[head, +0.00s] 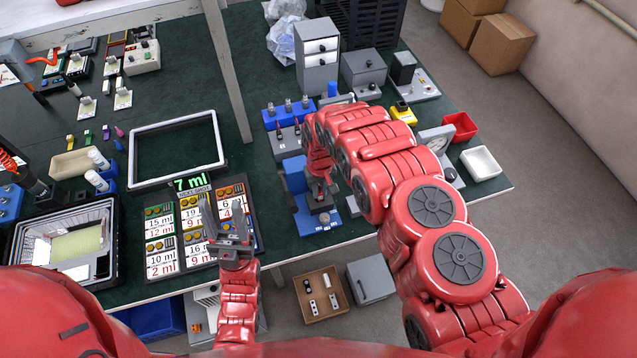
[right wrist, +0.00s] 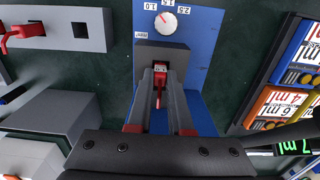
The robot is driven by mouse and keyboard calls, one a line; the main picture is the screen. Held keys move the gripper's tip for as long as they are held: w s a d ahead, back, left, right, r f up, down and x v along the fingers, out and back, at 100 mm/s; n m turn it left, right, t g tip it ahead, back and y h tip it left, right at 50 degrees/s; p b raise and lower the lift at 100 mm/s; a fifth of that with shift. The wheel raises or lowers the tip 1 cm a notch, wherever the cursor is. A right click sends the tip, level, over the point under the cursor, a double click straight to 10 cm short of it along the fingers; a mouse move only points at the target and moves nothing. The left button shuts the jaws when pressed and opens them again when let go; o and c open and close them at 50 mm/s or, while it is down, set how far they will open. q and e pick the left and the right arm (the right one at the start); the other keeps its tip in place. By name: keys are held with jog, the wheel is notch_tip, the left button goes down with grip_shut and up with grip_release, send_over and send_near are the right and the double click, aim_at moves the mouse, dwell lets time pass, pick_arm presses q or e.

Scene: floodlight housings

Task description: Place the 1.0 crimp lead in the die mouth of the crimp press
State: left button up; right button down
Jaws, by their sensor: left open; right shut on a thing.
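The crimp press (head: 303,181) is blue and stands near the table's front edge, partly hidden by my right arm. In the right wrist view its blue base (right wrist: 205,50) carries a round dial (right wrist: 166,22) and a dark block (right wrist: 161,52). My right gripper (right wrist: 160,88) is shut on a red lead (right wrist: 159,97) with a small pale tag. The lead's end is at the near face of the dark block; whether it is inside the mouth I cannot tell. My left gripper (head: 229,225) is open and empty above the price-card board.
A grey lead holder (head: 285,142) with red leads stands behind the press and shows in the right wrist view (right wrist: 50,15). The price-card board (head: 176,222) lies left. A white frame (head: 178,148) and red (head: 460,126) and white trays (head: 481,162) are also on the table.

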aim_at(320, 192)
jog(key=shift+w+f, duration=0.15)
jog(key=shift+w, duration=0.05)
jog(key=c, duration=1.1)
grip_release()
jog(key=shift+o, duration=1.3)
jog(key=shift+s+r, duration=0.3)
notch_tip(320, 192, up, 12)
jog(key=p, duration=0.4)
